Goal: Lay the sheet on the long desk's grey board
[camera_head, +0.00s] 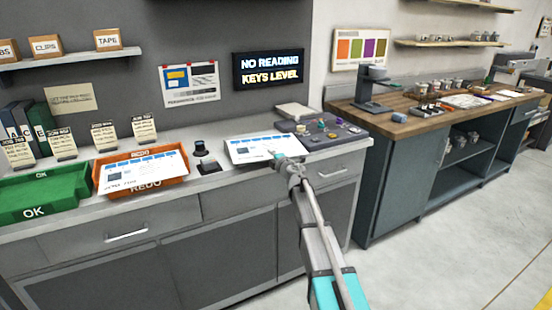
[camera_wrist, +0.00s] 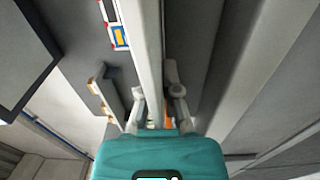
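A white sheet (camera_head: 264,148) with a blue band of print lies or hovers over the long desk's worktop, near its front edge. A similar white sheet (camera_head: 141,172) rests across the orange REDO tray (camera_head: 179,168). A dark grey board (camera_head: 350,134) with several small parts is just right of the first sheet. My gripper (camera_head: 278,158) reaches over the desk front and overlaps that sheet's lower edge. In the wrist view, my gripper's two fingers (camera_wrist: 157,92) stand on either side of a pale strip. I cannot tell whether that strip is the sheet or the desk, or whether they grip it.
A green OK tray (camera_head: 45,197) stands at the far left. A small dark stamp-like object (camera_head: 205,158) stands between the orange tray and the sheet. Upright cards line the desk's back. A wood-topped bench (camera_head: 420,118) with several items is at right, with open floor before it.

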